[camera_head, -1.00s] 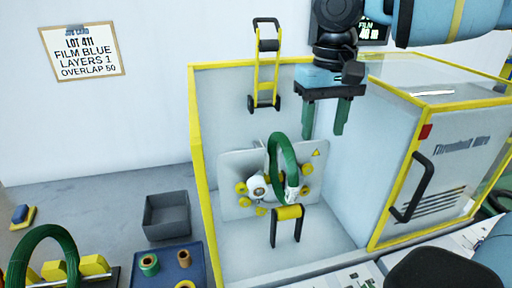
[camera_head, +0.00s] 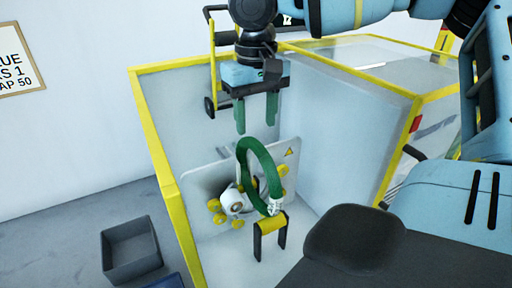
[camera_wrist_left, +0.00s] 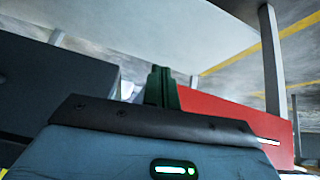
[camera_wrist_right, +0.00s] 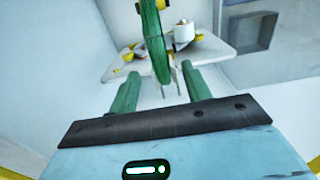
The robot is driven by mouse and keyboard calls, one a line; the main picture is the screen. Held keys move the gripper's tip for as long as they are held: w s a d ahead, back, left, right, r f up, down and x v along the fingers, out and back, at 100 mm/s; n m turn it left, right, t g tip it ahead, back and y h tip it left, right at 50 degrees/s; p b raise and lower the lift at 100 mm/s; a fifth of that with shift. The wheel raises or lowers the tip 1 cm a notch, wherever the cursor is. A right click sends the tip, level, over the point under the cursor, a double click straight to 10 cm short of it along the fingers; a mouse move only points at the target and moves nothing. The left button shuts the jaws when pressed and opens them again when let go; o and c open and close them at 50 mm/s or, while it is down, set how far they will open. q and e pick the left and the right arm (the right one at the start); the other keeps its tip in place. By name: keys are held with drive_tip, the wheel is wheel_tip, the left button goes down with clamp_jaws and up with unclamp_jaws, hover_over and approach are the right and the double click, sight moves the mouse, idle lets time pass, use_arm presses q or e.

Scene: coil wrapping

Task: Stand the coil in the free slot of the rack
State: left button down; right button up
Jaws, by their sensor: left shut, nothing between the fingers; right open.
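The green coil (camera_head: 272,170) stands upright in the yellow-framed wrapping machine, above a small stand with a yellow roller (camera_head: 271,224). A white piece (camera_head: 274,206) is at its lower right. My right gripper (camera_head: 256,122) is open, pointing down just above the coil's top. In the right wrist view, the coil (camera_wrist_right: 157,45) shows between and beyond the fingers; I cannot tell whether they touch it. My left gripper (camera_wrist_left: 161,78) is shut and empty in the left wrist view and out of the head view. The rack is not in the head view.
The machine's yellow frame (camera_head: 165,180) and clear wall surround the coil. A white spool (camera_head: 233,199) and yellow rollers sit on the plate behind it. A grey bin (camera_head: 131,250) stands outside at left. A hand truck (camera_head: 214,60) is behind my gripper.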

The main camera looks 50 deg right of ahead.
sight(257, 142)
drive_tip(key=shift+w+d+f, duration=0.1)
drive_tip(key=shift+d+f, duration=0.05)
drive_tip(key=shift+f, duration=1.15)
drive_tip(key=shift+d+f, duration=0.1)
drive_tip(key=shift+f, duration=1.2)
drive_tip(key=shift+c, duration=0.5)
clamp_jaws()
drive_tip(key=shift+r, duration=0.15)
